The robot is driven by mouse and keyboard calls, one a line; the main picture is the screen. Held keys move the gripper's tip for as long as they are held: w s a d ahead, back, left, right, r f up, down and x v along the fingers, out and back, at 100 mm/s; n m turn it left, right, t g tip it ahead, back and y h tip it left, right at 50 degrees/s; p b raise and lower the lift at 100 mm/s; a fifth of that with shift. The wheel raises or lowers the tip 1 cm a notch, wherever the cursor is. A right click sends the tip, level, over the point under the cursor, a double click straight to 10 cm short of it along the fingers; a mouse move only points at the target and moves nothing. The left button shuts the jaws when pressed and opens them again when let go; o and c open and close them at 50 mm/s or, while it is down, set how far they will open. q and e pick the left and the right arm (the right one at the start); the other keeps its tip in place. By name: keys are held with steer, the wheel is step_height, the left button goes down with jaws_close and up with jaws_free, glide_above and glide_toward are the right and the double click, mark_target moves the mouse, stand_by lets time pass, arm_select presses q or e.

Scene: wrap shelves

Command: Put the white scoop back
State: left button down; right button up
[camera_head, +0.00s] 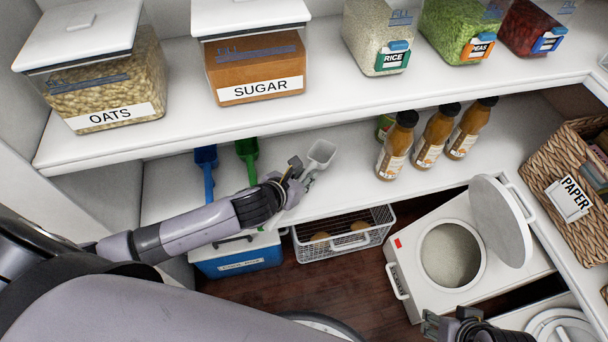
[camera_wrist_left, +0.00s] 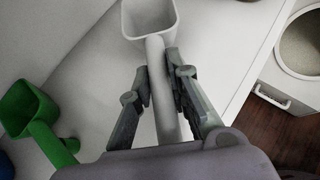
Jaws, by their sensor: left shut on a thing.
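The white scoop (camera_head: 321,153) is in my left gripper (camera_head: 296,176), at the front of the middle shelf in the head view. In the left wrist view my left gripper (camera_wrist_left: 160,85) is shut on the handle of the white scoop (camera_wrist_left: 150,18), whose bowl points away from the gripper. I cannot tell whether the scoop touches the shelf. A green scoop (camera_head: 246,150) and a blue scoop (camera_head: 206,160) are to the left on the same shelf. The green scoop (camera_wrist_left: 20,108) also shows in the left wrist view. My right gripper (camera_head: 452,322) is at the bottom edge, partly cut off; its jaws are unclear.
The middle shelf (camera_head: 345,190) has free room between the scoops and several sauce bottles (camera_head: 435,138). Above are oats (camera_head: 100,85) and sugar (camera_head: 255,65) containers. Below are a wire basket (camera_head: 345,240), a blue cooler (camera_head: 235,257) and a white bin (camera_head: 455,250) with its lid open.

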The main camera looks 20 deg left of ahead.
mark_target(303, 176)
arm_select(q)
steer(key=shift+f, duration=0.3)
steer(key=c, duration=1.5)
jaws_free()
steer(key=shift+r, duration=0.35)
steer(key=p+v, duration=0.1)
steer(key=v, duration=0.2)
steer(key=shift+w+r, duration=0.1)
steer(key=shift+r, duration=0.05)
steer(key=p+v, duration=0.2)
steer(key=v, duration=0.6)
steer(key=shift+s+a+r, duration=0.1)
steer(key=shift+s+r, duration=0.2)
steer(key=shift+s, duration=0.25)
arm_select(e)
steer(key=s+x, duration=0.1)
steer(key=x, duration=0.8)
steer(key=shift+f+g, duration=0.3)
steer(key=shift+f, duration=0.2)
steer(key=shift+s+a, duration=0.1)
